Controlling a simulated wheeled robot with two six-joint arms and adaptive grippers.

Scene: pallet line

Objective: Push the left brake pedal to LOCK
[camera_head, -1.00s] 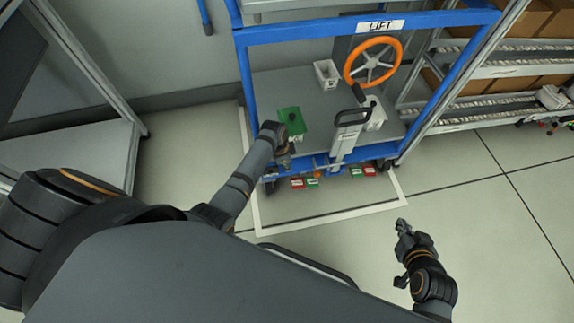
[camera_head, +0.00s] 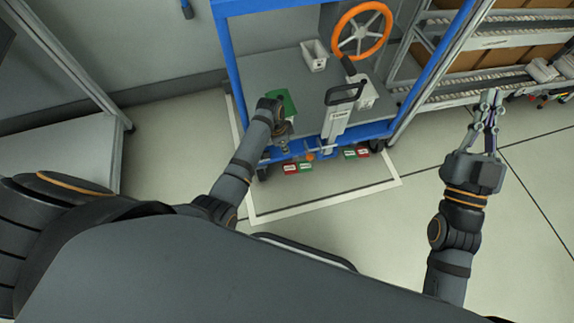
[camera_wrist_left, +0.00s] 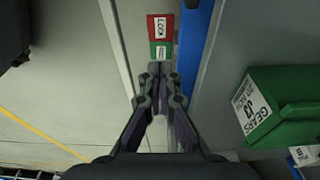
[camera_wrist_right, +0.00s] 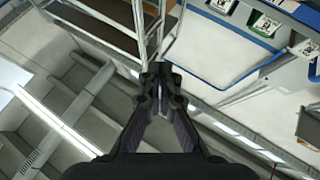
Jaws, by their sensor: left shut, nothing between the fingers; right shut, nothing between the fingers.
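The left brake pedal is a red plate (camera_head: 290,168) and a green plate (camera_head: 305,166) side by side, low at the cart's front edge. In the left wrist view its red LOCK plate (camera_wrist_left: 160,27) is at the top, with the green plate (camera_wrist_left: 162,52) just below. My left gripper (camera_head: 285,150) is shut and empty, pointing down above the pedal. In the left wrist view its fingertips (camera_wrist_left: 158,72) appear just short of the green plate; contact cannot be told. My right gripper (camera_head: 489,100) is shut and empty, out to the right of the cart.
The blue-framed cart (camera_head: 228,60) carries a green bin (camera_head: 285,98), a white bin (camera_head: 314,55), an orange wheel (camera_head: 361,31) and an upright handle (camera_head: 336,120). A second red and green pedal pair (camera_head: 356,152) sits to the right. The floor in front is clear.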

